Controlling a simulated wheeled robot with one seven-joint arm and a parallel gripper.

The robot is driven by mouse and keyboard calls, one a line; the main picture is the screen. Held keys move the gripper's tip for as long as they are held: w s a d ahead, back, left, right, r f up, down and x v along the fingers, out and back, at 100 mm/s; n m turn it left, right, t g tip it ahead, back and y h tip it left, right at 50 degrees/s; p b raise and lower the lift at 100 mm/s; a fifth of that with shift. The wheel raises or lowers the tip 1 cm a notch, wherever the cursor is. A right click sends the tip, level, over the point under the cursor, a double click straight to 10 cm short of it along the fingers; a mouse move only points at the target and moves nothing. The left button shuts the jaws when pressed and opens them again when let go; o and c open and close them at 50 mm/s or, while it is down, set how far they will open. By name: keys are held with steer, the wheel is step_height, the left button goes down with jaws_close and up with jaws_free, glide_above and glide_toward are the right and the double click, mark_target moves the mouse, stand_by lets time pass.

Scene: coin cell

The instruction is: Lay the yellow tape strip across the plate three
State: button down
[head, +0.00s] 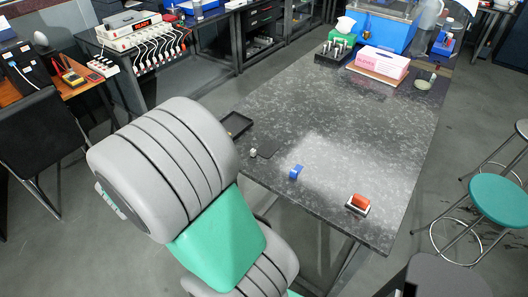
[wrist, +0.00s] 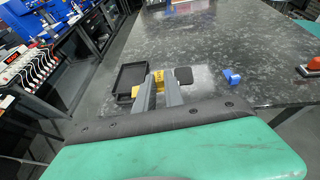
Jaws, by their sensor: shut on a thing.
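My gripper (wrist: 159,92) shows in the wrist view, its two grey fingers shut on the yellow tape strip (wrist: 158,76). Yellow shows between the fingertips and also just left of the left finger; the rest of the strip is hidden by the fingers. Just right of the fingertips is a small dark flat plate (wrist: 184,75) on the table, which also shows in the head view (head: 268,147). I cannot read any number on it, so I cannot tell whether it is plate three.
A black tray (wrist: 131,79) lies left of the fingers at the table's edge. A blue block (head: 295,172) and a red-topped block on a pale base (head: 359,203) stand to the right. A pink box (head: 381,62) is at the back. The middle of the speckled table (head: 330,120) is clear.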

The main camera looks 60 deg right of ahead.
steer(key=s+d+m+g, duration=0.2)
steer(key=s, duration=0.2)
glide_above(270, 155)
step_height(270, 155, down, 10)
steer(key=shift+s+d+f+p, duration=0.1)
steer(key=shift+d+f+p, duration=0.05)
steer(key=shift+p, duration=0.2)
step_height(270, 155, down, 3)
steer(key=shift+r, duration=0.2)
steer(key=shift+f, duration=0.2)
steer(key=c, duration=1.4)
jaws_free()
steer(key=shift+c, duration=0.2)
